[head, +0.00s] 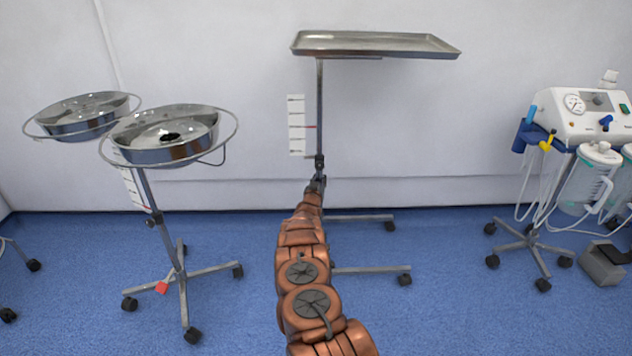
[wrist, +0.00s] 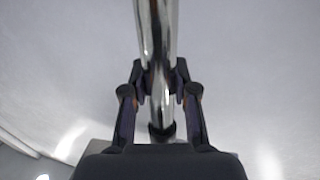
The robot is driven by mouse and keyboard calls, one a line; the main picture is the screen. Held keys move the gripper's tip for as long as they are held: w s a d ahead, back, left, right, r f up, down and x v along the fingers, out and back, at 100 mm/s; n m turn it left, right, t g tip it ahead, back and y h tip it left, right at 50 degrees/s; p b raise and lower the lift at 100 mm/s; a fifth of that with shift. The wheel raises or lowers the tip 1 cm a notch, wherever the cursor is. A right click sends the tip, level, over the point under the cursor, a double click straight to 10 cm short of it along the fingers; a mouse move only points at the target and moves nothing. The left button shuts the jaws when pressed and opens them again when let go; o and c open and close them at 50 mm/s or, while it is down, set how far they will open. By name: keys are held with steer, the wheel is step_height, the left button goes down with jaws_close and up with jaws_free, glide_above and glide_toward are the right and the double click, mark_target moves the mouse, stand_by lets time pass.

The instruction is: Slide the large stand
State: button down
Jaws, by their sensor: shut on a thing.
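The large stand has a flat steel tray (head: 375,44) on top of a thin upright pole (head: 320,110), with a wheeled base (head: 372,269) on the blue floor. It stands near the white wall, in the middle of the head view. My gripper (head: 319,180) is at the pole's lower part, well below the tray. In the wrist view the shiny pole (wrist: 157,30) runs between the two fingers of my gripper (wrist: 160,85), which are shut on it. My arm hides part of the base and lower pole in the head view.
A double-basin stand (head: 160,135) on wheels is to the left. A white suction machine (head: 585,115) on a wheeled base stands to the right, with a grey foot pedal (head: 603,262) beside it. Floor between the large stand and the suction machine is clear.

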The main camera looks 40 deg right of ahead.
steer(key=shift+w+r, duration=0.1)
steer(key=c, duration=0.9)
jaws_free()
steer(key=shift+a, duration=0.1)
steer(key=v, duration=1.1)
steer(key=shift+s+a, duration=0.3)
steer(key=shift+s, duration=0.1)
